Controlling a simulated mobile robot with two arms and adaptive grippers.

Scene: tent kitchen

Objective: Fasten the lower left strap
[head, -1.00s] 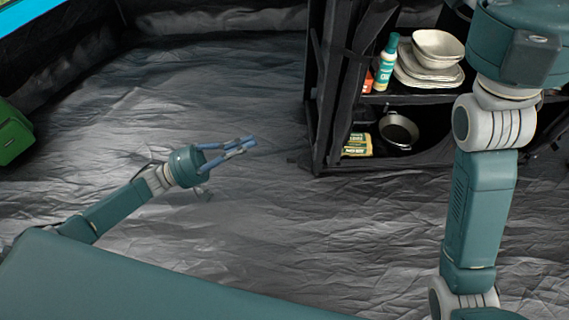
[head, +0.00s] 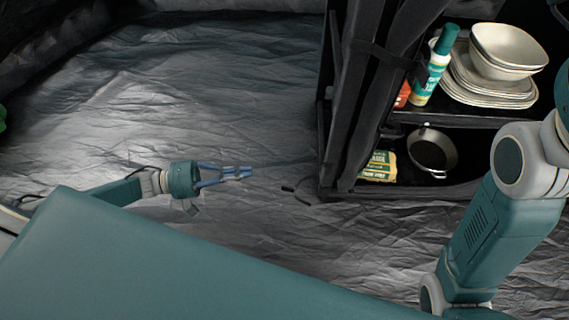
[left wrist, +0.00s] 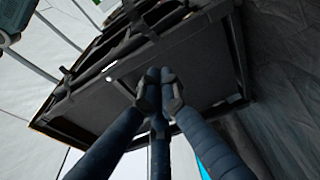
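The black fabric shelf unit (head: 352,110) stands right of centre in the head view. Dark straps show on its left side, one near the upper shelf (head: 392,56). A small dark piece (head: 298,193) lies by its lower left foot; I cannot tell whether it is a strap end. My left gripper (head: 250,172) is left of the unit, apart from it, pointing right. Its blue fingers come together at the tips with nothing seen between them. In the left wrist view the fingertips (left wrist: 160,78) overlap the dark unit (left wrist: 205,75). My right gripper is out of view.
White bowls (head: 508,50), stacked plates (head: 485,85) and a teal-capped bottle (head: 434,68) stand on the upper shelf. A pan (head: 434,150) and a yellow packet (head: 380,166) are below. The crumpled grey floor (head: 150,100) on the left is clear.

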